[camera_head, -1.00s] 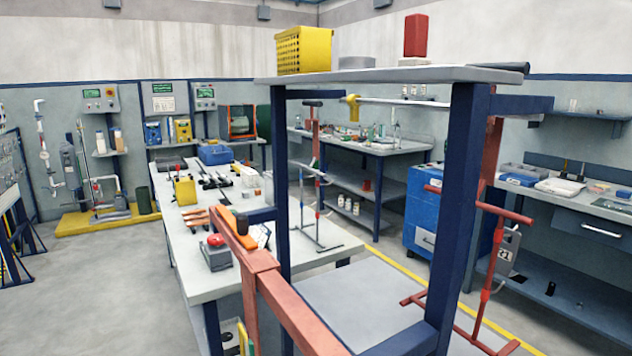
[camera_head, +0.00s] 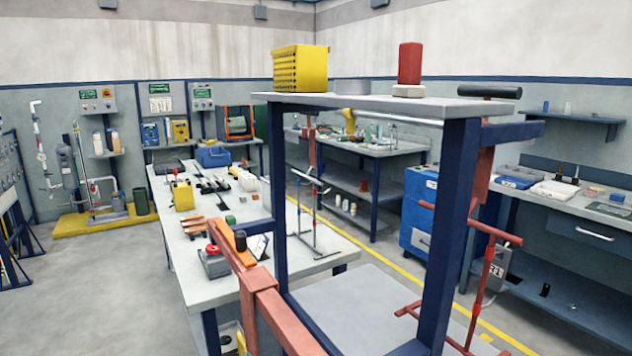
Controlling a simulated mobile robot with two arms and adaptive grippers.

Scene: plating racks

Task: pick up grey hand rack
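A thin grey hand rack (camera_head: 316,222) shows through the open front of a blue-framed stand (camera_head: 455,215). It is upright, with a cross bar near its top and splayed feet at the bottom. I cannot tell exactly how it is held up. A similar red rack (camera_head: 491,270) is at the right side of the stand, with a cross bar at its top and a wide foot. Neither of my grippers is in view.
The stand's grey top shelf (camera_head: 365,101) carries a yellow perforated box (camera_head: 300,68) and a red block (camera_head: 409,63). A red beam (camera_head: 268,300) crosses the near left. A cluttered worktable (camera_head: 215,288) is behind. Open floor (camera_head: 95,290) lies at the left.

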